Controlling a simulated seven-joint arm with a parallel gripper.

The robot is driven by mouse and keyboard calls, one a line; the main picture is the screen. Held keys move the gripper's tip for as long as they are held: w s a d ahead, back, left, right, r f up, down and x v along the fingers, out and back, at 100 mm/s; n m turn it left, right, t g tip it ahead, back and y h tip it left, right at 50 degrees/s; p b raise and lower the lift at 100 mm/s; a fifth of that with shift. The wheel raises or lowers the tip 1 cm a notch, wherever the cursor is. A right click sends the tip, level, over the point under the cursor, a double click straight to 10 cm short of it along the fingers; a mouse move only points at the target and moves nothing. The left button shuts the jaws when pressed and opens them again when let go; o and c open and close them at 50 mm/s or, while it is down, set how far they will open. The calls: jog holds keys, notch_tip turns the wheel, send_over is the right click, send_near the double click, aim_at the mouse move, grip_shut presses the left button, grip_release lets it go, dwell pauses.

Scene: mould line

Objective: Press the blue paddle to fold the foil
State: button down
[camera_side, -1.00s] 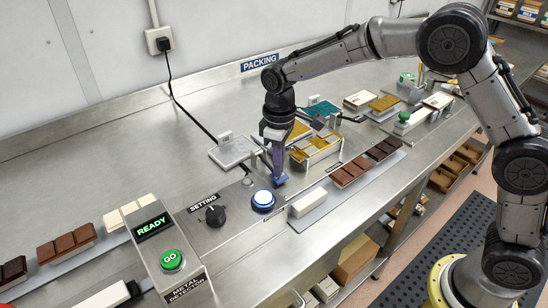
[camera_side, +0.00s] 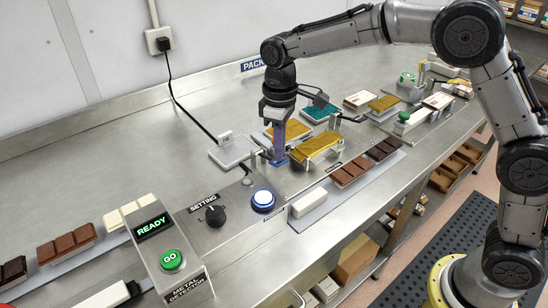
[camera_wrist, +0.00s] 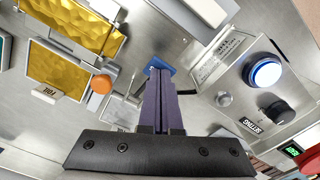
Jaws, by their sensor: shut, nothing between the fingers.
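My gripper (camera_side: 277,158) is shut and empty, with its fingers pointing down at the blue paddle (camera_side: 282,163). In the wrist view the tips of my gripper (camera_wrist: 159,76) meet the blue paddle (camera_wrist: 158,64) or overlap it; the fingers hide part of it, and I cannot tell how hard they touch. The gold foil (camera_side: 322,146) lies just right of the paddle as an all-gold, wrapped-looking block. The wrist view shows this foil (camera_wrist: 72,22) at upper left, with a wrinkled surface.
A blue-white lit button (camera_side: 263,200) and a black setting knob (camera_side: 214,215) stand in front. A flat gold sheet (camera_wrist: 60,70) and an orange knob (camera_wrist: 101,84) are left of my fingers in the wrist view. Chocolate bars (camera_side: 350,172) lie on a strip at right.

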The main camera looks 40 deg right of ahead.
jog(key=shift+r, duration=2.55)
jog(key=shift+w, duration=0.1)
jog(key=s+d+r+m+t, duration=0.2)
jog(key=s+d+r+t, duration=0.2)
jog(key=s+d+r, duration=0.7)
jog(key=s+f+m, duration=0.2)
jog(key=s+f, duration=0.2)
jog(key=s, duration=0.5)
jog(key=s+d+f+m+t, duration=0.1)
jog(key=s+f, duration=0.3)
jog(key=s, duration=0.5)
jog(key=shift+s+d+f+m+t, duration=0.15)
jog(key=shift+d+m+t, duration=0.15)
jog(key=shift+m, duration=0.2)
